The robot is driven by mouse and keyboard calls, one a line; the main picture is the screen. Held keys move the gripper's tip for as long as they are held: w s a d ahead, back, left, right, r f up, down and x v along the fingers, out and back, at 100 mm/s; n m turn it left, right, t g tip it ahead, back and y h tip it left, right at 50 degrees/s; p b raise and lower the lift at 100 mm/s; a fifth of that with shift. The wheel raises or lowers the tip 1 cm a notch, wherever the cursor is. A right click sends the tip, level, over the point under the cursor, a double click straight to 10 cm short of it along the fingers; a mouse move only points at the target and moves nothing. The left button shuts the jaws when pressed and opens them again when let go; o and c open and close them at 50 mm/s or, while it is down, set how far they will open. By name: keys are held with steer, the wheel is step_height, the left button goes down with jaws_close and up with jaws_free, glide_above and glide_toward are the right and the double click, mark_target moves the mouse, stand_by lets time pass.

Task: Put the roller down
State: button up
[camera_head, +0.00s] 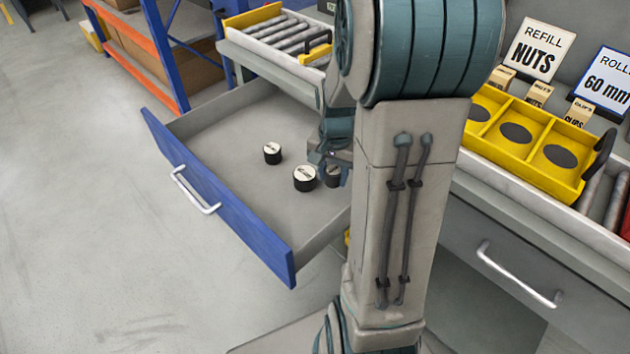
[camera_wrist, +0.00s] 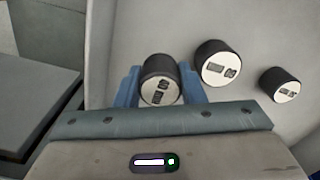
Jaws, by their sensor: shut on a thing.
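My gripper (camera_head: 330,163) is low inside the open blue-fronted drawer (camera_head: 222,205), partly hidden behind my arm in the head view. It is shut on a short black roller (camera_head: 333,177) with a white labelled end. In the wrist view the held roller (camera_wrist: 158,82) sits between the two blue fingers, label end toward the camera. I cannot tell whether it touches the drawer floor. Two similar black pieces with white labelled tops stand in the drawer: a near one (camera_head: 304,178) just left of the gripper, and a farther one (camera_head: 272,153).
The drawer floor left of the pieces is bare. A yellow tray (camera_head: 530,130) with dark round recesses stands on the counter at right, by "REFILL NUTS" (camera_head: 540,48) and "60 mm" (camera_head: 605,85) signs. A roller track (camera_head: 285,35) lies above the drawer; a blue-and-orange rack (camera_head: 150,50) stands behind.

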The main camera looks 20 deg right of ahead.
mark_target(331, 200)
steer(key=shift+f+b, duration=0.65)
steer(key=shift+f, duration=2.7)
steer(key=shift+f, duration=0.1)
steer(key=shift+f, duration=0.15)
steer(key=o, duration=1.1)
steer(key=shift+c, duration=0.2)
steer(key=shift+r, duration=0.2)
